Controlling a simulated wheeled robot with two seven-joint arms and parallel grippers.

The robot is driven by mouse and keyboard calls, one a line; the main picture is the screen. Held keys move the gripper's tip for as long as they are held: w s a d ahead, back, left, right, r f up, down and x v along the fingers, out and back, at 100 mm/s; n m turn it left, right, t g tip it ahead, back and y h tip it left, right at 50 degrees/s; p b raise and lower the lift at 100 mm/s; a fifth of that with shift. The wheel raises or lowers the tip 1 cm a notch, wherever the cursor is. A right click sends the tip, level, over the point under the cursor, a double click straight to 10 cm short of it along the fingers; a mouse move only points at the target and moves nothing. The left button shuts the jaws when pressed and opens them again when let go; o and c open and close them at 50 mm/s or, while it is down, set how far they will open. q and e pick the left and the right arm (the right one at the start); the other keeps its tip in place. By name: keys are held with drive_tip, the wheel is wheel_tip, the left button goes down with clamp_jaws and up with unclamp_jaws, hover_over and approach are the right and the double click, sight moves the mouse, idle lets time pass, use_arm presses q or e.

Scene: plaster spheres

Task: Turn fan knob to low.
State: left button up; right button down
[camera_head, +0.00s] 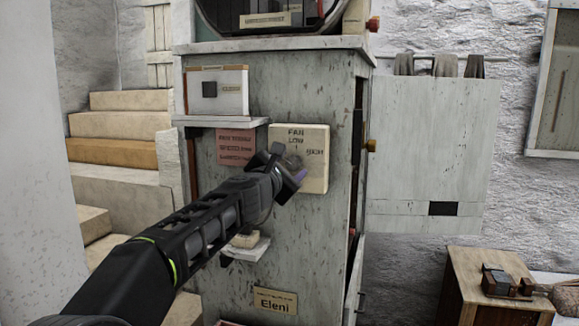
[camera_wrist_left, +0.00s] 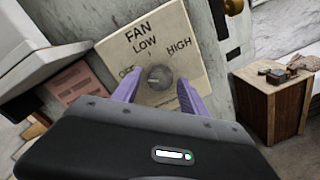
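The fan plate (camera_head: 316,172) is a cream panel on the front of a grey, weathered cabinet. In the left wrist view the plate (camera_wrist_left: 182,44) reads FAN, with LOW at the top, HIGH at the right and a partly covered OFF at the left. The round grey fan knob (camera_wrist_left: 159,78) sits below LOW; I cannot clearly tell which mark it points to. My left gripper (camera_head: 289,165) is in front of the plate. Its purple fingers are open, one on each side of the knob; contact cannot be told. My right gripper is not in view.
A small shelf (camera_head: 221,121) juts out above left of my gripper, with a white box (camera_head: 217,90) over it. A lower ledge (camera_head: 246,249) is near my forearm. A wooden box (camera_head: 490,268) stands at the right, and steps (camera_head: 118,153) rise at the left.

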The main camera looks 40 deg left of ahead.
use_arm(q)
clamp_jaws()
idle(0.3)
drive_tip(key=shift+m, duration=0.3)
drive_tip(key=m+p, duration=0.1)
drive_tip(key=m, duration=0.3)
drive_tip(key=shift+d+r+m, duration=0.1)
drive_tip(key=shift+r+m, duration=0.05)
drive_tip(key=shift+m, duration=0.25)
drive_tip(key=m+p, duration=0.1)
drive_tip(key=m, duration=0.2)
drive_tip(key=shift+g, duration=0.3)
drive_tip(key=shift+m+p, duration=0.65)
drive_tip(key=shift+m, duration=0.85)
